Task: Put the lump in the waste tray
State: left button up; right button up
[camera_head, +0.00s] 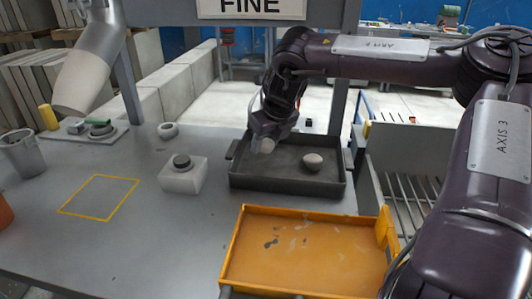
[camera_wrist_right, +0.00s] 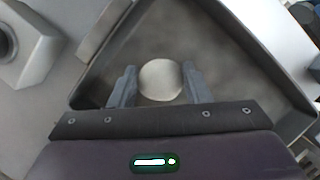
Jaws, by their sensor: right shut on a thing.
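My right gripper (camera_head: 262,143) is shut on a pale, rounded lump (camera_wrist_right: 160,80), which sits between the two fingers in the right wrist view. In the head view this lump (camera_head: 267,146) shows at the fingertips, over the left part of a dark grey tray (camera_head: 285,184). Whether it touches the tray floor I cannot tell. A second pale lump (camera_head: 313,161) lies in the right part of the dark tray. An orange tray (camera_head: 300,251) with grey stains stands nearer. No label shows which tray is for waste. My left gripper is out of view.
A pale block with a dark round knob (camera_head: 181,178) stands left of the dark tray, with a small ring (camera_head: 168,130) behind. A yellow outlined square (camera_head: 100,196) on the table is empty. A grey cup (camera_head: 22,153) stands far left.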

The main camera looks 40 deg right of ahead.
aim_at(266, 153)
notch_tip(266, 153, down, 3)
jog(key=shift+r, duration=0.1)
jog(key=shift+f, duration=0.3)
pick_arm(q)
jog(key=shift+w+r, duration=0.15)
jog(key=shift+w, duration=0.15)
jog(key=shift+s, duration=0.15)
pick_arm(e)
jog(key=shift+f, duration=0.1)
jog(key=o, duration=1)
jog(key=shift+o, duration=0.2)
